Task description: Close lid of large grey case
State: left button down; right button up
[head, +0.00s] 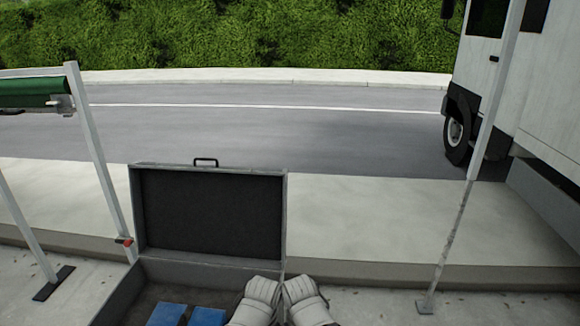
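The large grey case (275,175) stands open at the bottom centre of the head view. Its lid is upright at the back, its dark lining (210,215) facing me and a small black handle (205,162) on its top edge. Two blue items (207,316) lie in the case's lower part, partly cut off by the picture edge. Two pale ribbed shapes, which look like my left gripper (260,298) and my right gripper (305,298), converge before the case's right side, below the lid. Their fingers cannot be made out, and no contact with the lid shows.
A white post frame (100,165) with a green roll (35,92) stands close to the case's left. A thin pole (480,150) stands at right, before a white truck (540,95). A pavement step (420,272) runs behind the case. Ground between case and pole is clear.

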aim_at(231, 216)
jog(key=i+l+u, duration=0.1)
jog(key=l, duration=0.5)
jog(key=l+u, duration=0.1)
jog(key=l, duration=0.5)
jog(key=i+l+u, duration=0.1)
jog(key=i+l, duration=0.55)
jog(key=l, duration=0.2)
jog(key=i+l, duration=0.1)
jog(key=i, duration=0.3)
jog(key=i+l+u, duration=0.1)
jog(key=i, duration=0.25)
jog(key=i+l+u, duration=0.1)
jog(key=i, duration=0.3)
jog(key=l, duration=0.1)
